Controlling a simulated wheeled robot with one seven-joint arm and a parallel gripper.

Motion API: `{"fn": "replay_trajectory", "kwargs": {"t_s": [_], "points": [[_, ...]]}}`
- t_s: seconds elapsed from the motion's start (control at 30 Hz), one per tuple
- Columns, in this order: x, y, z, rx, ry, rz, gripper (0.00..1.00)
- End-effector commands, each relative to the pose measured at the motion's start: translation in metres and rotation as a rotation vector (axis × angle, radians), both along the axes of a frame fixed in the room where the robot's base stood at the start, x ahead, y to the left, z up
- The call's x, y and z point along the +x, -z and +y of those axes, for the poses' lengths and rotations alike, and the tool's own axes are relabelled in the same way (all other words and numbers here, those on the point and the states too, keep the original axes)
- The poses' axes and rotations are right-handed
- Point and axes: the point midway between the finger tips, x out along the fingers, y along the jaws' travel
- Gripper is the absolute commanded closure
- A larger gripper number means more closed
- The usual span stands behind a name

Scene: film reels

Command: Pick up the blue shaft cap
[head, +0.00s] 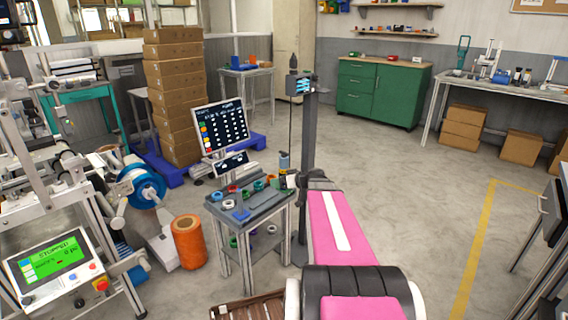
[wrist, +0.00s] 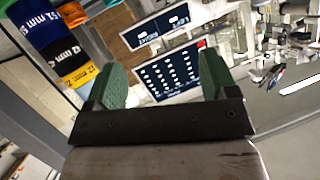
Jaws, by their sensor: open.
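My gripper (wrist: 161,65) is open in the wrist view, its two green fingers apart with nothing held between them. In the head view my pink arm reaches to the right side of a small grey table (head: 230,221), and its gripper is hard to make out.
Green, red and white ring-like parts lie on the table, with more on its lower shelf. A tilted screen (head: 221,126) stands behind it and shows between my fingers (wrist: 172,75). A dark post (head: 307,150) rises at the right. An orange spool (head: 189,241) stands left.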

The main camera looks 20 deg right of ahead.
Motion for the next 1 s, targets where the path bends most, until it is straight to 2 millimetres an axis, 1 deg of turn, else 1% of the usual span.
{"fn": "replay_trajectory", "kwargs": {"t_s": [0.03,0.1,0.2,0.3,0.4,0.47,0.57,0.83,1.0], "points": [[0.011,-0.009,-0.021,0.008,0.029,-0.073,0.21],[0.020,-0.022,-0.043,0.010,0.064,-0.173,0.21],[0.029,-0.039,-0.072,0.005,0.116,-0.290,0.21],[0.034,-0.050,-0.094,-0.002,0.158,-0.370,0.21],[0.036,-0.056,-0.105,-0.007,0.183,-0.414,0.21],[0.037,-0.058,-0.108,-0.011,0.189,-0.427,0.21],[0.043,-0.058,-0.106,-0.011,0.191,-0.433,0.21],[0.077,-0.057,-0.087,-0.010,0.190,-0.430,0.21],[0.087,-0.057,-0.080,-0.011,0.190,-0.429,0.21]]}}
